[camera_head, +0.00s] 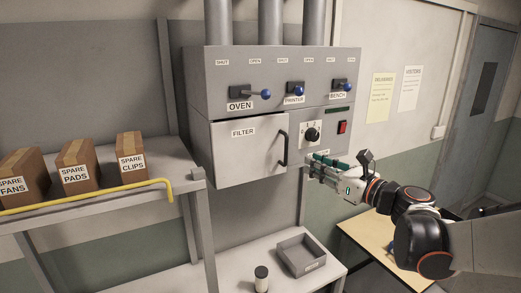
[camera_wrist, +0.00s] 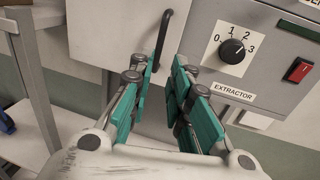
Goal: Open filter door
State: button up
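The filter door (camera_head: 247,150) is a light grey panel labelled FILTER on the lower left of the grey extractor unit. It stands slightly ajar, its right side out from the unit. Its black bar handle (camera_head: 283,148) is upright near the door's right edge. The handle also shows in the wrist view (camera_wrist: 163,33), beyond the fingers. My gripper (camera_head: 318,165) is to the right of and below the handle in the head view. In the wrist view my gripper (camera_wrist: 163,84) has its teal-padded fingers apart, with nothing between them.
The unit has a black dial (camera_head: 312,134), a red switch (camera_head: 341,127) and three blue-knobbed levers above. A shelf with a yellow rail (camera_head: 90,197) holds spare-part boxes at left. A grey tray (camera_head: 301,255) and a jar (camera_head: 261,279) stand on the lower bench.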

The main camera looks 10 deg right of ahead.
aim_at(285, 162)
jog(key=x, duration=1.2)
jog(key=shift+s, duration=0.1)
grip_shut()
